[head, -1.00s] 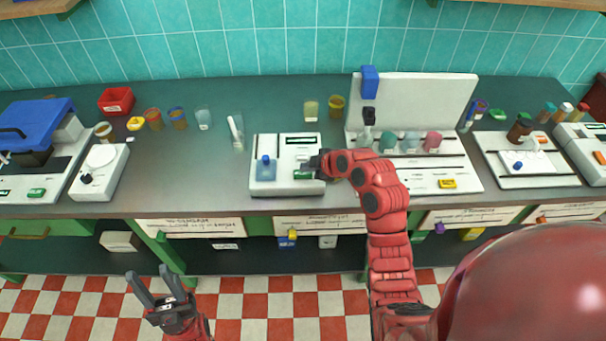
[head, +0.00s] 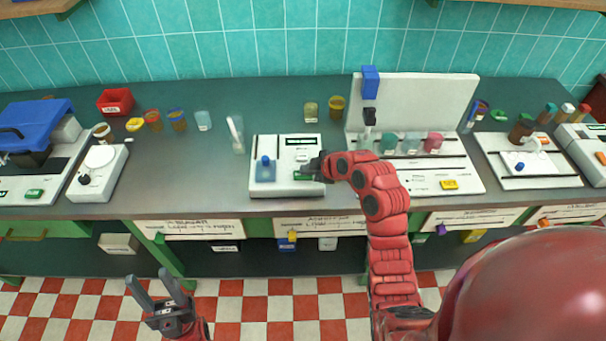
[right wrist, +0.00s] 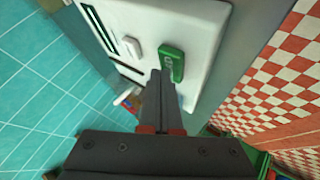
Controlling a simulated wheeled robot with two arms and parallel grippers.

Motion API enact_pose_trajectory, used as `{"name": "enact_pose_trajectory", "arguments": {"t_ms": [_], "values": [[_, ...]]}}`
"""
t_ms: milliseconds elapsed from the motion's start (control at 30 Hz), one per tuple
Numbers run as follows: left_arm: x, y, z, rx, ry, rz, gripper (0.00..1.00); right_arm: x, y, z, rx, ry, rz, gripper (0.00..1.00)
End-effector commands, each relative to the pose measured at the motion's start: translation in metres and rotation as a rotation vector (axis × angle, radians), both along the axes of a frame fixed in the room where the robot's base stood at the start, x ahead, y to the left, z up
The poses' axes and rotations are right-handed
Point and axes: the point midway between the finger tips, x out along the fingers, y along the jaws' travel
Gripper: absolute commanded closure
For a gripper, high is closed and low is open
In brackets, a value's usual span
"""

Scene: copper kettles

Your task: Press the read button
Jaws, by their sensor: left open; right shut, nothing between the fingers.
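The white instrument (head: 289,186) stands near the front edge of the bench, with a blue-topped part (head: 265,170) on its left and a dark display (head: 300,141) at its back. My right gripper (head: 308,171) is shut and empty over the instrument's right front. In the right wrist view, the green button (right wrist: 172,64) with pale lettering lies right beside the shut fingertips (right wrist: 155,74). I cannot tell whether they touch it. In the head view my gripper largely hides the button. My left gripper (head: 154,285) is open and empty, low in front of the bench.
A white stand with a tall back panel (head: 430,105) is close to the right of my right arm.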

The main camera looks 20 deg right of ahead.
Motion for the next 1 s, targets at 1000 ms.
{"name": "enact_pose_trajectory", "arguments": {"t_ms": [1000], "values": [[0.0000,0.0000,-0.0081,0.000,0.000,0.000,0.51,0.0000,-0.0003,-0.0046,-0.001,0.000,-0.001,1.00]]}}
